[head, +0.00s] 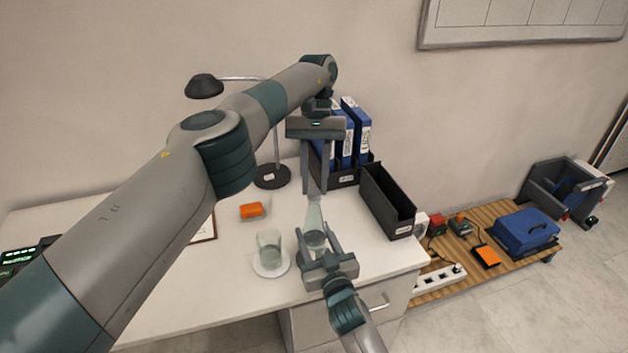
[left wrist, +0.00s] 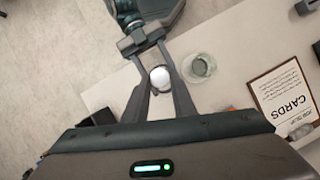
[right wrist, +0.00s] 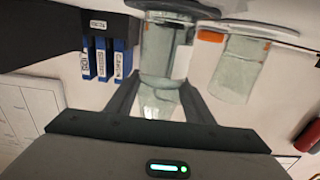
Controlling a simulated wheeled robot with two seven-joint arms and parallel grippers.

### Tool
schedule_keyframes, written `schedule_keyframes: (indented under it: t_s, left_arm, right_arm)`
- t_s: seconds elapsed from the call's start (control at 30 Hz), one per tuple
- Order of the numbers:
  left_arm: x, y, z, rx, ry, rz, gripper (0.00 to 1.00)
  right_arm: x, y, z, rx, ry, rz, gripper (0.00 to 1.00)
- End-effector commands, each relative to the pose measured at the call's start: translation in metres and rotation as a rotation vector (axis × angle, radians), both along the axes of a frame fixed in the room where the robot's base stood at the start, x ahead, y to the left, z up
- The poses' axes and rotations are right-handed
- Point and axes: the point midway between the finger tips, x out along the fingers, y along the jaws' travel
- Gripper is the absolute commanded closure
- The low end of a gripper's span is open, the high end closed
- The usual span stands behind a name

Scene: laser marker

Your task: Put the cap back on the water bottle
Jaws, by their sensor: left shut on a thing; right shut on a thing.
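The translucent pale green bottle (head: 314,218) stands upright above the front right of the desk. My right gripper (head: 326,259) is shut on its lower part, and the bottle also shows between the fingers in the right wrist view (right wrist: 163,52). My left gripper (head: 315,188) points down right over the bottle's top. In the left wrist view a round white cap (left wrist: 160,77) sits between the left fingertips, which are shut on it. The fingers hide the cap in the head view, so I cannot tell whether it touches the bottle's neck.
A glass (head: 269,246) stands on a saucer (head: 271,270) just left of the bottle. An orange block (head: 251,210), a lamp (head: 272,178), a black tray (head: 388,203) and blue binders (head: 355,135) are further back. A CARDS clipboard (left wrist: 283,95) lies on the desk. The front left desk is clear.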

Motion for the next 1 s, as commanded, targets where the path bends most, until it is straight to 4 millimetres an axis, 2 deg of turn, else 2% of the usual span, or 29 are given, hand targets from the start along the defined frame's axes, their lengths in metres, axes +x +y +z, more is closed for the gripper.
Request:
schedule_keyframes:
  t_s: [0.17, 0.2, 0.27, 0.63, 1.0]
  left_arm:
    - [0.001, 0.001, 0.000, 0.000, -0.003, 0.004, 0.96]
    - [0.001, 0.001, 0.000, 0.001, -0.002, 0.004, 0.69]
    - [0.001, 0.001, 0.000, 0.001, -0.002, 0.004, 0.57]
    - [0.000, 0.000, 0.003, -0.001, -0.001, 0.004, 0.57]
    - [0.000, 0.000, 0.040, -0.001, -0.002, 0.004, 0.57]
  right_arm:
    - [-0.001, 0.000, -0.001, 0.000, 0.001, 0.000, 1.00]
    - [-0.001, 0.000, -0.001, 0.000, 0.001, 0.000, 1.00]
    - [-0.001, 0.000, -0.001, 0.001, 0.001, 0.000, 1.00]
    - [0.000, 0.000, -0.001, 0.000, 0.002, 0.000, 1.00]
    - [0.000, 0.000, -0.001, 0.000, 0.002, 0.000, 1.00]
